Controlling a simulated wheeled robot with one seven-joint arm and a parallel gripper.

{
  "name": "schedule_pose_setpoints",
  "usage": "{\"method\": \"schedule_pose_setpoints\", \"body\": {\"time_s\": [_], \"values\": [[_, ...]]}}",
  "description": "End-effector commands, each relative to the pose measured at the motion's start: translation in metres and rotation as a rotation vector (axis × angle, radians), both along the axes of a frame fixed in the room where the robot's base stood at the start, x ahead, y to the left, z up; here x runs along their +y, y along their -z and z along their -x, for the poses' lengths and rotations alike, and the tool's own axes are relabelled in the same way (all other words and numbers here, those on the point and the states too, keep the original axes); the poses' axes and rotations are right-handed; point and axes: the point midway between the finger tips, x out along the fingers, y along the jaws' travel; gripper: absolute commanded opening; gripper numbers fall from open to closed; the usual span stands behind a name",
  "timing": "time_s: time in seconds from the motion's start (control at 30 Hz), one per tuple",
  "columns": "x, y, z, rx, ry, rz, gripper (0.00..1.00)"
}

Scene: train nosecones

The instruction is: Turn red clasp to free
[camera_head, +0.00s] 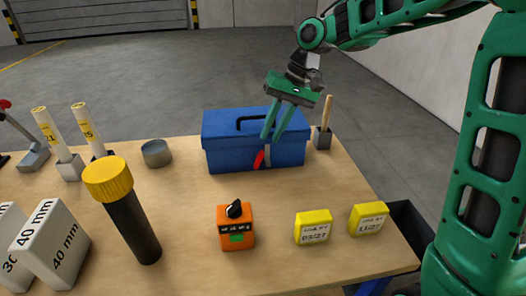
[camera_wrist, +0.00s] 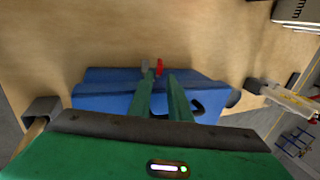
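A blue toolbox (camera_head: 225,145) with a dark handle stands at the back of the table. It also shows in the wrist view (camera_wrist: 95,88). The red clasp (camera_head: 259,159) is on its front face, leaning slightly, beside a small grey piece. In the wrist view the red clasp (camera_wrist: 160,67) shows just past the fingertips, with the grey piece (camera_wrist: 145,64) to its left. My gripper (camera_head: 272,137) is above and in front of the toolbox, pointing down, with its two green fingers apart and nothing between them. In the wrist view my gripper (camera_wrist: 160,76) has its tips near the clasp; contact cannot be told.
An orange box with a black knob (camera_head: 236,232) and two yellow labelled blocks (camera_head: 313,228) (camera_head: 368,218) stand in front. A yellow-capped black cylinder (camera_head: 130,215) and grey blocks (camera_head: 55,245) are at left. A wooden-handled tool (camera_head: 326,118) stands right of the toolbox. The middle table is clear.

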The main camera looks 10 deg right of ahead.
Motion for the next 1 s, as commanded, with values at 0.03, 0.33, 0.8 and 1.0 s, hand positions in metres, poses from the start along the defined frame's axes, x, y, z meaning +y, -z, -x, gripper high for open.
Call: {"method": "schedule_pose_setpoints", "body": {"time_s": [0.03,0.33,0.8,1.0], "values": [[0.004,0.009,0.001,0.003,-0.002,0.0,0.17],[0.021,0.053,0.0,0.001,0.0,0.001,0.17],[0.026,0.067,0.0,-0.001,0.0,0.002,0.17],[0.026,0.067,0.0,-0.001,0.0,0.002,0.0]]}}
